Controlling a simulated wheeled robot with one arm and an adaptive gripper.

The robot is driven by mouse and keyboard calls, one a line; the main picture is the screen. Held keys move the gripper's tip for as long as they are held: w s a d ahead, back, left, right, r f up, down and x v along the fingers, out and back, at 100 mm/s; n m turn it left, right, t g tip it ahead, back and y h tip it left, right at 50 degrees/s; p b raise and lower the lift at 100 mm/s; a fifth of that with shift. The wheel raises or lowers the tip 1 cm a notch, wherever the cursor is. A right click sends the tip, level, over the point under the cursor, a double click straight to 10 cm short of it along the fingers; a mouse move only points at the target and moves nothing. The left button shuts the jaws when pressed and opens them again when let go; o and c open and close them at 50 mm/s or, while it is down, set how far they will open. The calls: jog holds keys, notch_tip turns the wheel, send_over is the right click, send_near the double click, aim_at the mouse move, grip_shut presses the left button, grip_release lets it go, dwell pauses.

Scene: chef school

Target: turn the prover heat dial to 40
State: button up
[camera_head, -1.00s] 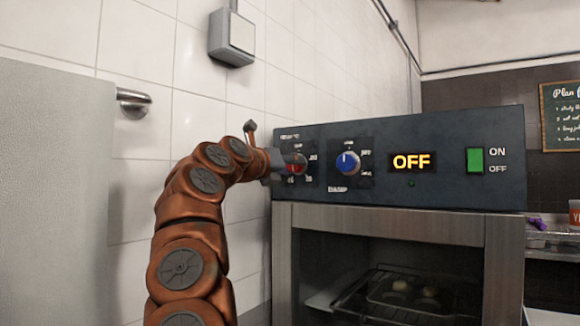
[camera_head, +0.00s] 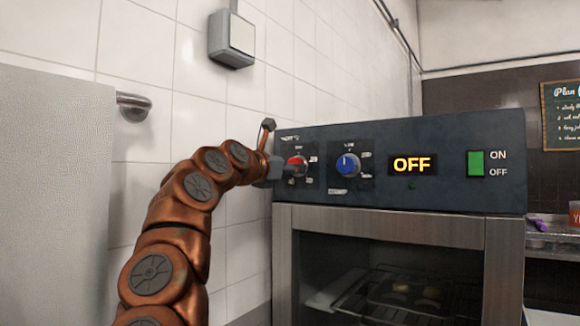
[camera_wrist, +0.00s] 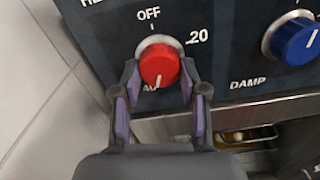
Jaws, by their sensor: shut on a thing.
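The heat dial is a red knob (camera_head: 297,160) on the left of the prover's dark control panel, and it also shows in the wrist view (camera_wrist: 158,64). Its white pointer line points almost straight down, at a partly hidden mark. OFF is printed above the knob and 20 to its upper right. My gripper (camera_wrist: 160,88) is shut on the red dial, one finger at each lower side. In the head view my gripper (camera_head: 284,171) reaches the dial from the left and covers part of it.
A blue DAMP dial (camera_head: 348,164) sits just right of the red one. Further right are a display reading OFF (camera_head: 412,164) and a green switch (camera_head: 475,163). The prover's glass door (camera_head: 390,260) is below. A tiled wall (camera_head: 140,45) is on the left.

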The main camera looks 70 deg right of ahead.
jog(key=shift+m, duration=0.8)
jog(key=o, duration=1.1)
jog(key=shift+o, duration=0.2)
jog(key=n+b, duration=0.1)
jog(key=n, duration=0.8)
jog(key=shift+s+n, duration=0.1)
jog(key=shift+n, duration=0.2)
